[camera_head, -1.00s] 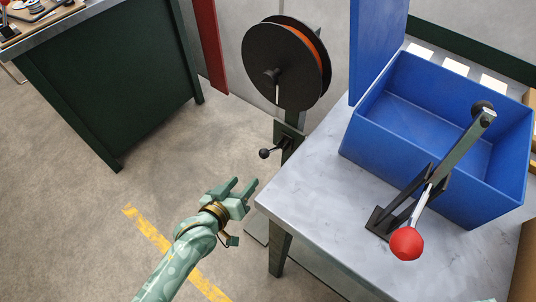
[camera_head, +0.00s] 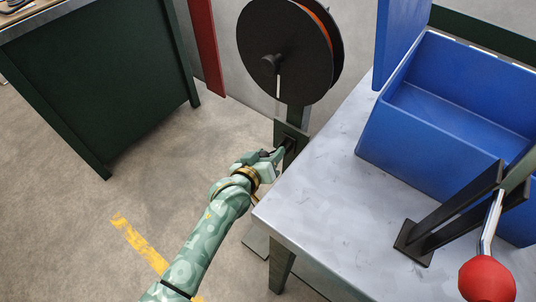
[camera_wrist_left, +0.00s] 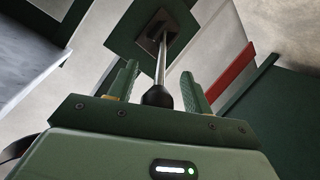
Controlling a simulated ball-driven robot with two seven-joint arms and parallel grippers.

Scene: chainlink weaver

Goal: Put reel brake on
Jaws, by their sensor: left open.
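The reel (camera_head: 284,52) is a large black disc with orange line at its rim, on a dark green post. Below it, a green plate (camera_head: 291,133) on the post carries the brake lever. In the left wrist view the lever's metal rod (camera_wrist_left: 161,66) runs from a slot in the plate (camera_wrist_left: 150,30) to a black knob (camera_wrist_left: 158,96). My left gripper (camera_head: 277,158) is at the lever; in the wrist view its open fingers (camera_wrist_left: 157,84) stand either side of the knob and rod, with gaps showing. In the head view the gripper hides the knob. My right gripper is not in view.
A grey-topped table (camera_head: 325,185) stands close to the right of my left gripper. It bears a blue bin (camera_head: 450,105) and a lever press with a red ball (camera_head: 487,279). A dark green bench (camera_head: 100,85) stands at left. Floor between is clear.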

